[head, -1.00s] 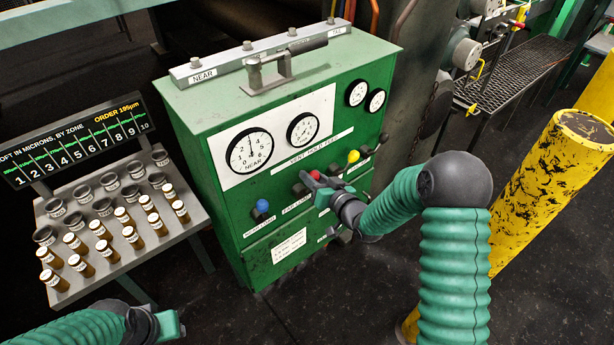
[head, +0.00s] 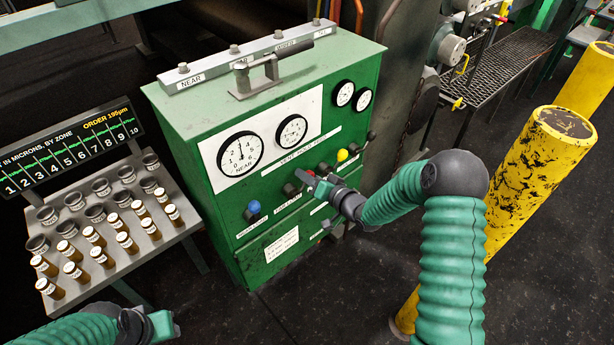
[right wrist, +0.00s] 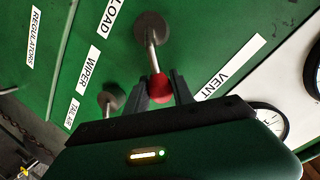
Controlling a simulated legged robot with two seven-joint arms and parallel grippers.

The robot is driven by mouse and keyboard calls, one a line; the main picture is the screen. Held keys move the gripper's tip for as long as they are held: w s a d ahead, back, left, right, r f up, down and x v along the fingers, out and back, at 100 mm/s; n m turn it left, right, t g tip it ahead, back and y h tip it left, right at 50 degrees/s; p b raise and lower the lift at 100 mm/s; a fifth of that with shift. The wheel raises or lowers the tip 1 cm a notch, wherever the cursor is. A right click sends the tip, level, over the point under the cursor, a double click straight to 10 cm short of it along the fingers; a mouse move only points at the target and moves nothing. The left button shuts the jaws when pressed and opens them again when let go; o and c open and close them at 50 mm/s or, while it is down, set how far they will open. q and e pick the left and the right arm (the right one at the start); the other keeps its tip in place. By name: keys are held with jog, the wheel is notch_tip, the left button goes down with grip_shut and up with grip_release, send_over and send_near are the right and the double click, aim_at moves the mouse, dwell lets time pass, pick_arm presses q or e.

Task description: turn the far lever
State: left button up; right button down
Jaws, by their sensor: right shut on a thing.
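The green cabinet (head: 220,215) has a row of levers on its front. A lever with a red knob (right wrist: 160,88) shows in the right wrist view, its shaft rising from a grey round hub. My right gripper (right wrist: 160,92) is shut on this red knob, one finger on each side. In the head view the right gripper (head: 312,184) is at the cabinet front and partly hides the levers there. A blue-knobbed lever (head: 254,207) is to its left, and a yellow-knobbed lever (head: 342,155) to its right. My left gripper (head: 163,326) is low at the left, away from the cabinet; its jaws are unclear.
A rack with several brown vials (head: 110,238) stands left of the cabinet, below a dark display board (head: 75,150). A yellow post (head: 535,185) stands at the right. Dark floor (head: 330,300) is open in front of the cabinet.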

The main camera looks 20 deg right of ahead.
jog(key=shift+w+d+r, duration=0.1)
jog(key=shift+d, duration=0.1)
jog(key=c, duration=1.3)
grip_release()
jog(key=shift+c, duration=0.2)
jog(key=shift+o, duration=1.1)
jog(key=v, duration=1.6)
jog(key=shift+s+d+b, duration=0.2)
jog(key=shift+s+b, duration=0.1)
jog(key=shift+s, duration=0.05)
